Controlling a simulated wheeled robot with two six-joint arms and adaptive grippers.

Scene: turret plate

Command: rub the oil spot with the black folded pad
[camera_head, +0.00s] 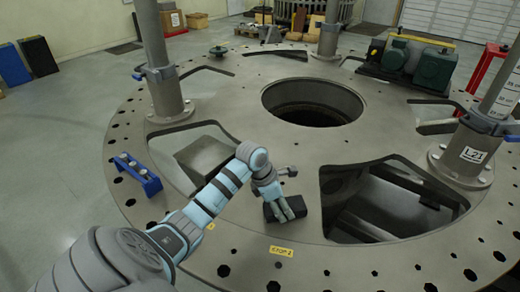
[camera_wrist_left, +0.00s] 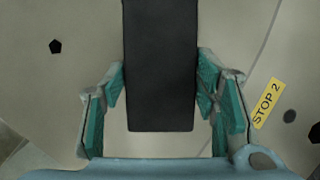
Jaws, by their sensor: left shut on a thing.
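The black folded pad (camera_head: 298,204) is in my left gripper (camera_head: 284,209), low over the turret plate in the head view. In the left wrist view the pad (camera_wrist_left: 160,70) is a dark upright rectangle between the green-lined fingers of the left gripper (camera_wrist_left: 162,92). I cannot tell whether the pad touches the plate. My right gripper is out of view.
The plate (camera_head: 240,245) has a large round hole (camera_head: 313,103) and a wide opening (camera_head: 390,203) right of the pad. Upright posts (camera_head: 160,70) stand on it. A blue bracket (camera_head: 138,174) is at left, a green motor unit (camera_head: 415,60) at back right.

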